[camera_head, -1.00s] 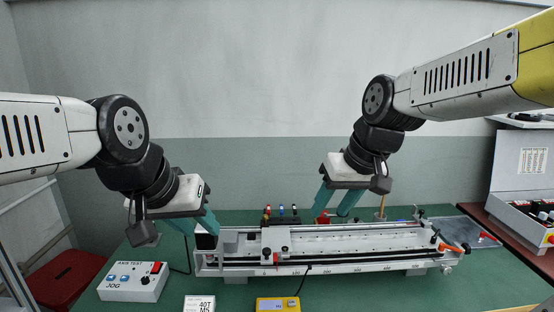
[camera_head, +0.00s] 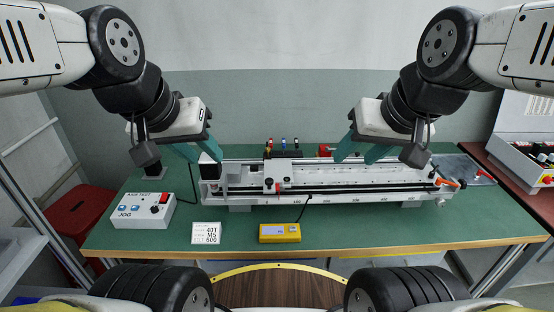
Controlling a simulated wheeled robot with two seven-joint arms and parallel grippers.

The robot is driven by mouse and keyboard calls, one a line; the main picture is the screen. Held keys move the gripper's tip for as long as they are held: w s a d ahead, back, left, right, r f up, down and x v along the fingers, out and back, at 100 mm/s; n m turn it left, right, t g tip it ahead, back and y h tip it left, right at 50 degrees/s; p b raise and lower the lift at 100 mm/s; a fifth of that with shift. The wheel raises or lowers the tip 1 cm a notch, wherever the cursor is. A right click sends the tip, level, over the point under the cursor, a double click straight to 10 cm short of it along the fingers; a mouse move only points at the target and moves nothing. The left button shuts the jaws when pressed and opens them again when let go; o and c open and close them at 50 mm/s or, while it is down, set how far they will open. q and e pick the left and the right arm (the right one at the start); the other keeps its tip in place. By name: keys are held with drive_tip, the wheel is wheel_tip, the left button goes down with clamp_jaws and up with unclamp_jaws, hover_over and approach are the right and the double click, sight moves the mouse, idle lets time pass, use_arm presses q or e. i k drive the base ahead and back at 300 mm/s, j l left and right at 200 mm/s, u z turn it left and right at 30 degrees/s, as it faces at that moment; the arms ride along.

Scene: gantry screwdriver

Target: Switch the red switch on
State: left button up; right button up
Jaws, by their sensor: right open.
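The red switch (camera_head: 163,198) sits at the upper right of a white control box (camera_head: 143,211) marked AXIS TEST and JOG, on the left of the green table. Its on or off position is too small to tell. My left gripper (camera_head: 199,154) is open and empty, with its teal fingers pointing down to the right of and behind the box, close to the black motor end of the gantry. My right gripper (camera_head: 358,158) is open and empty above the right half of the gantry rail. Both are apart from the switch.
The long gantry rail (camera_head: 348,178) spans the table's middle. A white card (camera_head: 206,234) and a yellow device (camera_head: 280,233) lie in front. A cable runs behind the control box. A grey case (camera_head: 522,150) stands at right. The front table strip is mostly clear.

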sight(164, 196)
drive_tip(key=u, duration=1.35)
